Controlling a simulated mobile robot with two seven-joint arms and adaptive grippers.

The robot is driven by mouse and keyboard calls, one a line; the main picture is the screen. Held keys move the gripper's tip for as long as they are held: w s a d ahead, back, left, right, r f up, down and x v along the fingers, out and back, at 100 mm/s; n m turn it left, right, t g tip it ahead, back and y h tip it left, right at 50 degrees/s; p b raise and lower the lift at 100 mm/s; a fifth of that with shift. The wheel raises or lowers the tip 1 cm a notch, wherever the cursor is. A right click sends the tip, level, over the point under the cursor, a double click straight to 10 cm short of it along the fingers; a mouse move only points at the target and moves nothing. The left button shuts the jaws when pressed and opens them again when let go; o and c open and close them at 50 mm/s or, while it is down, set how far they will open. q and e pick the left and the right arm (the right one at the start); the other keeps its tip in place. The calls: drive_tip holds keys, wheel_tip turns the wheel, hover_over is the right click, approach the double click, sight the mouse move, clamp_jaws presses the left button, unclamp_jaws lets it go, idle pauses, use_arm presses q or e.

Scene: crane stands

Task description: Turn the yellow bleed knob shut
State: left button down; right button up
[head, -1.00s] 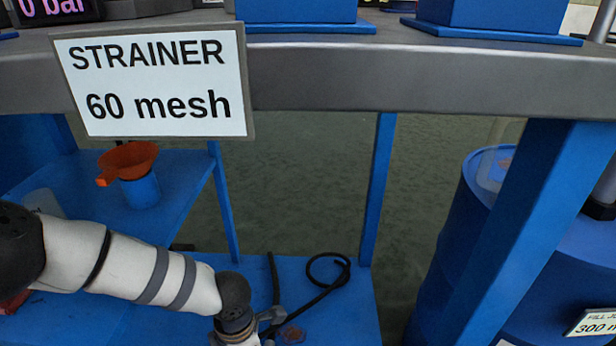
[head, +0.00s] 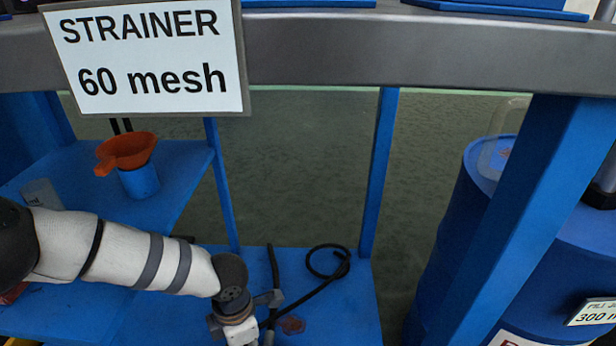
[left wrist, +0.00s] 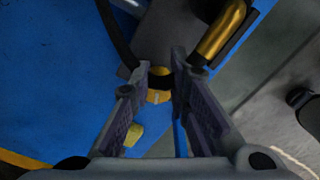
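In the left wrist view, my left gripper (left wrist: 160,68) points its two fingers at a dark fitting, with a gap between the fingertips. A small yellow-tan banded part (left wrist: 158,97) shows in that gap; I cannot tell whether it is the bleed knob or whether a finger touches it. A gold-yellow cylinder (left wrist: 222,30) lies beyond the right fingertip. A small yellow piece (left wrist: 133,135) shows beside the left finger, lower down. In the head view my left arm reaches down to the lower blue shelf, its fingers not clearly seen. My right gripper is in neither view.
The grey bench edge (head: 400,58) with a strainer sign (head: 150,60) hangs above my arm. An orange funnel (head: 127,150) sits on a blue can (head: 139,181). A black hose (head: 325,275) curls on the lower blue shelf (head: 350,315). A blue drum (head: 450,240) stands right.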

use_arm(q)
drive_tip(key=shift+w+a+f, duration=0.5)
drive_tip(key=shift+w+a, duration=0.05)
drive_tip(key=c, duration=2.3)
unclamp_jaws()
drive_tip(key=shift+o, duration=0.2)
drive_tip(key=shift+w+b, duration=0.2)
drive_tip(key=shift+b, duration=0.1)
drive_tip(key=shift+o, duration=0.6)
drive_tip(key=shift+w+d, duration=0.15)
drive_tip(key=shift+d, duration=0.05)
drive_tip(key=shift+w+r, duration=0.15)
clamp_jaws()
wheel_tip(320, 180, up, 6)
drive_tip(key=p, duration=0.3)
drive_tip(key=shift+d, duration=0.15)
